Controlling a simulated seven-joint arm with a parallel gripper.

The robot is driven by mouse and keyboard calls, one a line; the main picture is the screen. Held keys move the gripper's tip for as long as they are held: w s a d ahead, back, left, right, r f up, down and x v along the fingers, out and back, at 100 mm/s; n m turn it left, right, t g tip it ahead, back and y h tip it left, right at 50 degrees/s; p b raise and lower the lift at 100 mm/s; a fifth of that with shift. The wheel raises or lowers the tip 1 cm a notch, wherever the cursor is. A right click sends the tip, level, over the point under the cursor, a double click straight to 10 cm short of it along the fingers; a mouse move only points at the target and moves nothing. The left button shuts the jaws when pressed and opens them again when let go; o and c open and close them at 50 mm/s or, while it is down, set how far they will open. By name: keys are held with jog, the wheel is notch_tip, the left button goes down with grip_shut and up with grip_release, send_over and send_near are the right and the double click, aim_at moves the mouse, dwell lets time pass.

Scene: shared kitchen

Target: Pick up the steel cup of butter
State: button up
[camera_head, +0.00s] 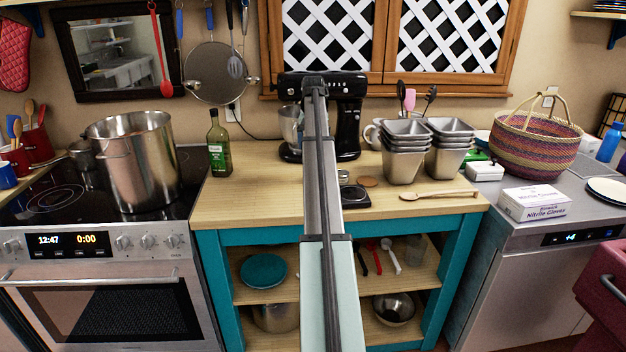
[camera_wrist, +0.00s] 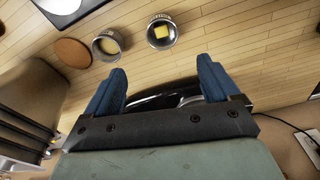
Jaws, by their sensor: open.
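The steel cup of butter (camera_wrist: 162,32) stands upright on the wooden counter in the wrist view, with a yellow block of butter inside. A second small steel cup (camera_wrist: 107,45) with pale contents stands just left of it. My gripper (camera_wrist: 160,86) is open and empty, its two blue fingers apart. In the picture, the butter cup lies beyond the fingertips, roughly in line with the gap, and is not between them. In the head view one small steel cup (camera_head: 343,175) shows beside my arm; I cannot tell which. My arm hides the gripper there.
A brown round coaster (camera_wrist: 73,52) and a dark scale (camera_head: 353,196) lie near the cups. Stacked steel tins (camera_head: 404,152) and a wooden spoon (camera_head: 440,195) are right; an oil bottle (camera_head: 219,145) is left.

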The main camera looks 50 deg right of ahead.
jog(key=f, duration=0.8)
jog(key=shift+w+d, duration=0.3)
jog(key=shift+w, duration=0.05)
jog(key=shift+w+f, duration=0.1)
jog(key=shift+f, duration=2.5)
jog(key=shift+c, duration=0.4)
jog(key=c, duration=1.1)
